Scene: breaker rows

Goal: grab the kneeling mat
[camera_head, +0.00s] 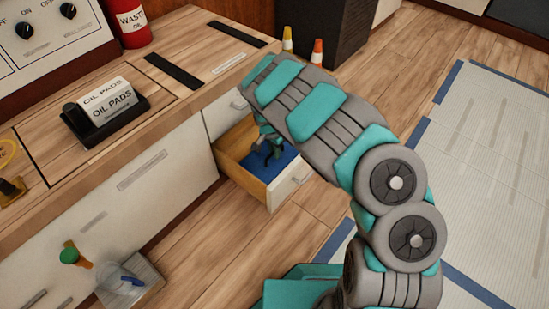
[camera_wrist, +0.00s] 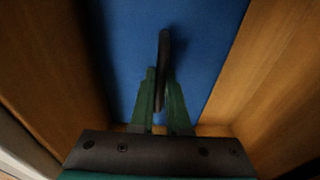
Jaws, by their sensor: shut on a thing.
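The kneeling mat appears as a flat blue sheet (camera_head: 285,157) in the open drawer. In the wrist view the blue mat (camera_wrist: 215,30) spans most of the space between the wooden drawer walls. A dark, narrow strip like a handle (camera_wrist: 164,45) stands out over the blue. My gripper (camera_wrist: 160,85) points down into the drawer, its green fingers shut on this dark strip. In the head view my gripper (camera_head: 268,145) is inside the drawer, partly hidden by my arm. Whether the mat is raised off the drawer floor I cannot tell.
The drawer (camera_head: 270,193) is pulled out from a white cabinet, with wooden walls close around my gripper. On the counter above stand an oil pads box (camera_head: 105,100) and a red waste oil can (camera_head: 128,22). A dark cabinet (camera_head: 330,30) stands behind. Floor to the right is open.

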